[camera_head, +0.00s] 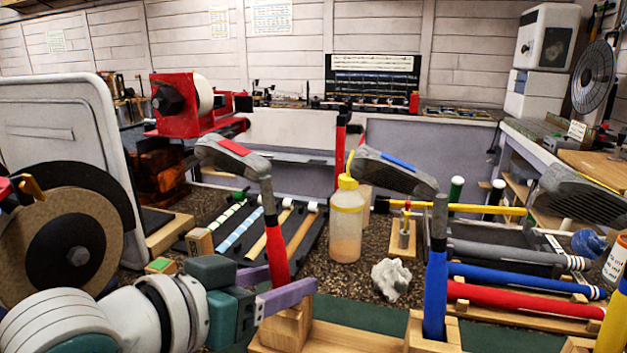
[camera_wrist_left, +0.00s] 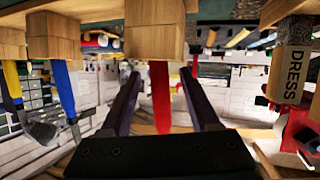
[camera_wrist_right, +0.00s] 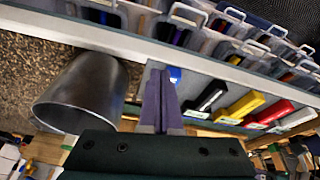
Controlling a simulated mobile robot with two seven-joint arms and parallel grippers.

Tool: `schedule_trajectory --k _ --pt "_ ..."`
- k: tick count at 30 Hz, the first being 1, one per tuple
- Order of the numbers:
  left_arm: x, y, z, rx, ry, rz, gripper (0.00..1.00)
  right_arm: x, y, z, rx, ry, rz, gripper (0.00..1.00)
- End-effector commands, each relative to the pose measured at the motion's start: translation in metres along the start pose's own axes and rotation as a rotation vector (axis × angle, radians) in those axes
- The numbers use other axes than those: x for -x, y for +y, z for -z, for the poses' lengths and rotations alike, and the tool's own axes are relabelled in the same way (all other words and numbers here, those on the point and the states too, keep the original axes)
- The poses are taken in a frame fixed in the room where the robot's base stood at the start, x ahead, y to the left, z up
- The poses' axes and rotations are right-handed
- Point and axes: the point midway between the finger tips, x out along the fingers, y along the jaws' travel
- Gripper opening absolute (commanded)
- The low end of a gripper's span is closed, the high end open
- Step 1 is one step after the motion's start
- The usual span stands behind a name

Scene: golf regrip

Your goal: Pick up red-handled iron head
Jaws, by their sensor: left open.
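The red-handled iron stands upright, grip down, in a wooden holder (camera_head: 288,325). Its grey iron head (camera_head: 232,158) with a red stripe is at the top, and its red handle (camera_head: 276,250) is below. The handle also shows in the left wrist view (camera_wrist_left: 160,95). My left gripper (camera_head: 290,279) is open low at the handle, its two purple fingers on either side of it, not closed on it. My right gripper (camera_wrist_right: 163,98) shows only in the right wrist view, its fingers together with nothing seen between them, away from the iron.
A blue-handled iron (camera_head: 436,270) and a yellow-handled one (camera_head: 612,320) stand to the right. A yellow-capped bottle (camera_head: 346,222) and a crumpled white rag (camera_head: 390,279) are behind. Several grips lie at right. A grinding wheel (camera_head: 70,250) is at left. A metal cup (camera_wrist_right: 82,95) shows in the right wrist view.

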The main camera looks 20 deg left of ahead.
Motion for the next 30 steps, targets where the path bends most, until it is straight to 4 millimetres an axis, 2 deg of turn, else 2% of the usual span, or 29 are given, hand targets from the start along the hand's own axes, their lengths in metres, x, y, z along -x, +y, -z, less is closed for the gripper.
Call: schedule_trajectory --k 8,24,30 --pt "-0.0045 0.0003 0.0000 -0.001 0.000 0.000 0.62 -0.0006 0.0006 0.0003 0.000 0.001 -0.002 0.00" --pt "-0.0042 0.0001 -0.0001 -0.001 -0.001 0.000 0.02 -0.0006 0.0024 0.0004 0.006 0.001 -0.007 0.00" --pt "-0.0042 0.0001 0.0000 -0.001 0.000 0.000 0.00 -0.0006 0.0023 0.0005 0.006 0.002 -0.007 0.00"
